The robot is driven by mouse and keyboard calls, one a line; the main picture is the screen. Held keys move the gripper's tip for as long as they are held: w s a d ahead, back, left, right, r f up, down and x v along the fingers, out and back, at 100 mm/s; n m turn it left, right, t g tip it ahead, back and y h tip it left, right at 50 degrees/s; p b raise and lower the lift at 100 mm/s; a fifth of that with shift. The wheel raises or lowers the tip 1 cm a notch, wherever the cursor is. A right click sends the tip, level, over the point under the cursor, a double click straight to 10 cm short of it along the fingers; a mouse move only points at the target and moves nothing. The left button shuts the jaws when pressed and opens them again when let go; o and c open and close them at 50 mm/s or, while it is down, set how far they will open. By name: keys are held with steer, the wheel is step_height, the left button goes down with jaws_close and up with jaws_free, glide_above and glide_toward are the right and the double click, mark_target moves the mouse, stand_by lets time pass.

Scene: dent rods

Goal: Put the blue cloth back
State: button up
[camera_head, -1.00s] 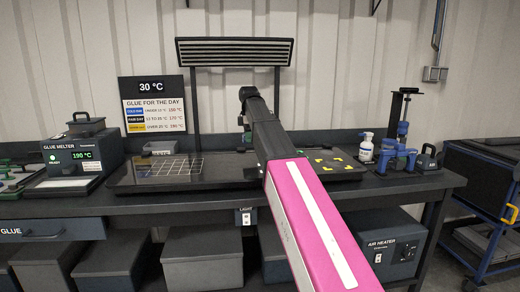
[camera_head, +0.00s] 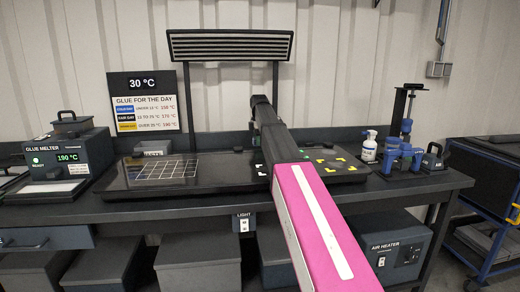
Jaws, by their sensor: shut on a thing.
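I cannot make out a blue cloth anywhere in the head view. My pink and dark arm reaches over the middle of the workbench (camera_head: 210,207) toward the back wall. Its far end is a dark link above the bench top. My gripper is hidden behind that link, so neither its fingers nor anything between them shows.
A glue melter (camera_head: 62,160) stands on the left. A dark panel with a white grid (camera_head: 125,178) lies left of my arm. A white bottle (camera_head: 369,147) and a blue clamp device (camera_head: 402,158) stand right. A blue cart (camera_head: 488,205) stands far right.

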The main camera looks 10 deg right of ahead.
steer(key=shift+w+d+f, duration=0.3)
steer(key=shift+d, duration=0.05)
steer(key=shift+f, duration=1.95)
steer(key=o, duration=1)
steer(key=shift+f, duration=0.1)
steer(key=shift+c, duration=0.2)
step_height(320, 180, up, 12)
steer(key=shift+r, duration=0.15)
